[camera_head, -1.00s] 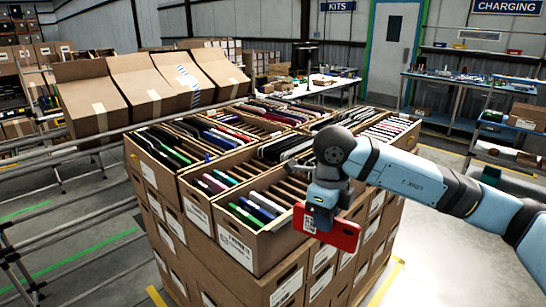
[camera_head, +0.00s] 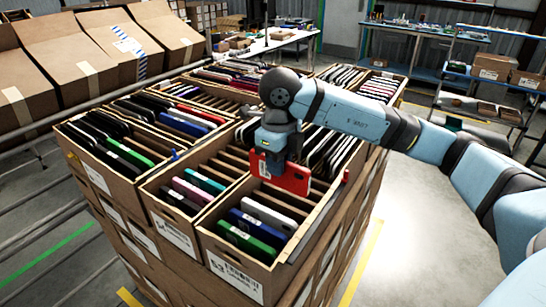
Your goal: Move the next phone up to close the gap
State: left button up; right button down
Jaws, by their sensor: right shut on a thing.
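My right gripper (camera_head: 277,160) is shut on a red phone (camera_head: 290,177), which has a white label. The phone is on edge over the front right carton (camera_head: 282,265), at the level of its rim or a little lower; its exact depth is hard to tell. In the front of that carton stand a green phone (camera_head: 244,240), a blue phone (camera_head: 256,224) and a white phone (camera_head: 268,212). Empty slots show between the white phone and the red one. Black phones stand farther back, partly hidden by my arm. My left gripper is not in view.
The neighbouring carton (camera_head: 148,200) holds pink, teal and other phones with empty slots behind them. More filled cartons adjoin it. Free floor (camera_head: 420,250) lies to the right.

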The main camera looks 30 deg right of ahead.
aim_at(278, 185)
jog(key=shift+s+f, duration=0.15)
jog(key=shift+f, duration=0.3)
jog(key=shift+f+b, duration=0.65)
jog(key=shift+f, duration=0.25)
jog(key=shift+f+b, duration=1)
jog(key=shift+f, duration=1.1)
notch_tip(278, 185, down, 2)
jog(key=shift+f+b, duration=0.2)
jog(key=shift+b, duration=0.9)
jog(key=shift+f+b, duration=0.65)
jog(key=shift+f, duration=0.2)
jog(key=shift+f+b, duration=0.3)
jog(key=shift+b, duration=0.1)
